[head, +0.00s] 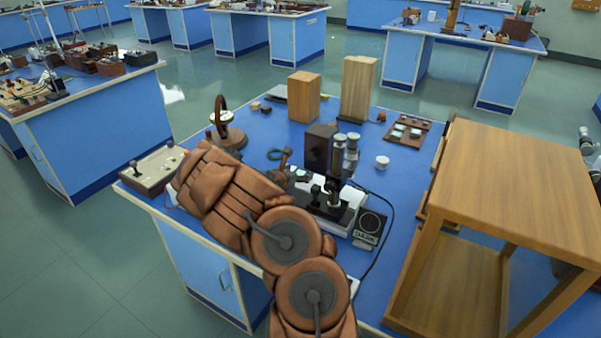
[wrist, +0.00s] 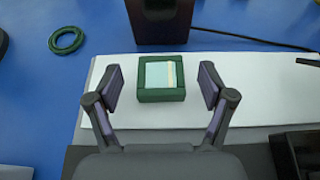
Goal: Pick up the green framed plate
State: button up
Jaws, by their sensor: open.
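The green framed plate (wrist: 161,79) shows in the wrist view as a small dark green square frame with a pale blue-green face and a cream stripe. It lies on a white sheet or board (wrist: 240,92), near that board's far edge. My gripper (wrist: 161,88) is open, with one finger to the left and one to the right of the plate. A gap shows between each finger and the frame. In the head view my gripper (head: 284,168) is over the bench near the white board, and the plate cannot be made out there.
A dark brown block (wrist: 159,20) stands just beyond the plate. A green ring (wrist: 67,40) lies left on the blue bench. A black instrument with upright tubes (head: 345,155) stands close to the right of my arm. A wooden stand (head: 520,185) fills the right side.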

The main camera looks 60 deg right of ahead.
jog(key=shift+x, duration=0.85)
jog(key=shift+s, duration=0.1)
jog(key=shift+a, duration=0.1)
jog(key=c, duration=1.2)
jog(key=shift+r, duration=0.1)
jog(key=shift+c, duration=0.2)
jog(key=shift+r+b, duration=0.4)
jog(key=shift+r, duration=0.5)
jog(key=shift+w+a+r+b, duration=0.2)
jog(key=shift+a+r+b, duration=0.05)
jog(key=shift+r, duration=0.2)
jog(key=shift+w+a+r+b, duration=0.15)
jog(key=shift+a+r+b, duration=0.1)
jog(key=shift+r, duration=0.2)
jog(key=w+a+r+b, duration=0.1)
jog(key=w+a, duration=0.3)
jog(key=a, duration=1)
jog(key=shift+w+b, duration=0.2)
jog(key=shift+b, duration=0.4)
